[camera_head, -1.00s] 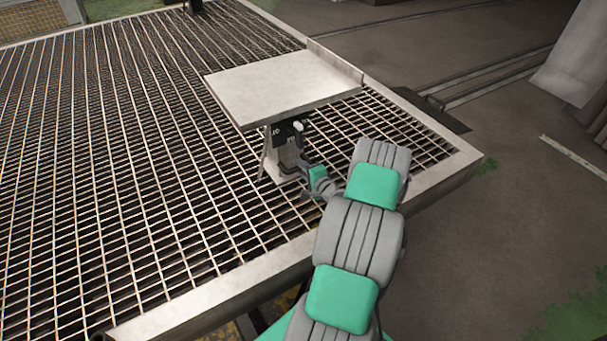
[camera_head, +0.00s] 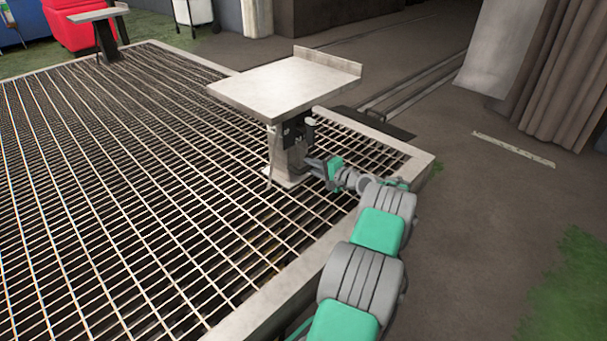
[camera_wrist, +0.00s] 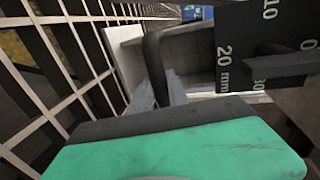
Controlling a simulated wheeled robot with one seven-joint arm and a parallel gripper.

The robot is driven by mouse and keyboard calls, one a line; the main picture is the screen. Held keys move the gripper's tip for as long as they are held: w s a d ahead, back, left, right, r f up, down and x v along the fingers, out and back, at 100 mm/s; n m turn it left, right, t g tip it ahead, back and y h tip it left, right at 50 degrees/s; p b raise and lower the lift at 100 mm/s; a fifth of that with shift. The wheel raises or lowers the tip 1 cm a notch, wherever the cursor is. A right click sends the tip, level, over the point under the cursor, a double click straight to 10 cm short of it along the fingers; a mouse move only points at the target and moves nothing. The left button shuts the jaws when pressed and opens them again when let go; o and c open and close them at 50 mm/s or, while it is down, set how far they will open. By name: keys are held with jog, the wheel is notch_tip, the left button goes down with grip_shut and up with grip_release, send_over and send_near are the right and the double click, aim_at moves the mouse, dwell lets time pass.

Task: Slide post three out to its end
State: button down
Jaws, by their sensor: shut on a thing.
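A metal post (camera_head: 287,155) with a flat pale top plate (camera_head: 285,82) stands upright on the grating, near its right corner. No number that names it as post three is readable. My gripper (camera_head: 312,165) reaches in from the right at the lower part of the post. In the wrist view, my gripper's fingers (camera_wrist: 160,92) are shut on a dark upright handle (camera_wrist: 154,62). A dark scale plate (camera_wrist: 235,55) with white marks, including "20 mm", is just right of the handle. The handle's lower end is hidden by the fingers and my green gripper body.
The metal grating (camera_head: 130,200) spreads left, bounded by a pale raised rim (camera_head: 285,290). A second post with a plate (camera_head: 100,15) stands at the far left corner. Rails (camera_head: 410,85) run behind. Bare ground lies open to the right.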

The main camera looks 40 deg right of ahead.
jog(key=shift+d, duration=0.25)
jog(key=c, duration=1.5)
grip_release()
jog(key=shift+f, duration=0.1)
jog(key=shift+c, duration=0.2)
jog(key=shift+o, duration=1.2)
jog(key=shift+w+a, duration=0.15)
jog(key=p+v, duration=0.3)
jog(key=v, duration=0.4)
jog(key=shift+r, duration=0.25)
jog(key=shift+s+f, duration=0.1)
jog(key=shift+s, duration=0.35)
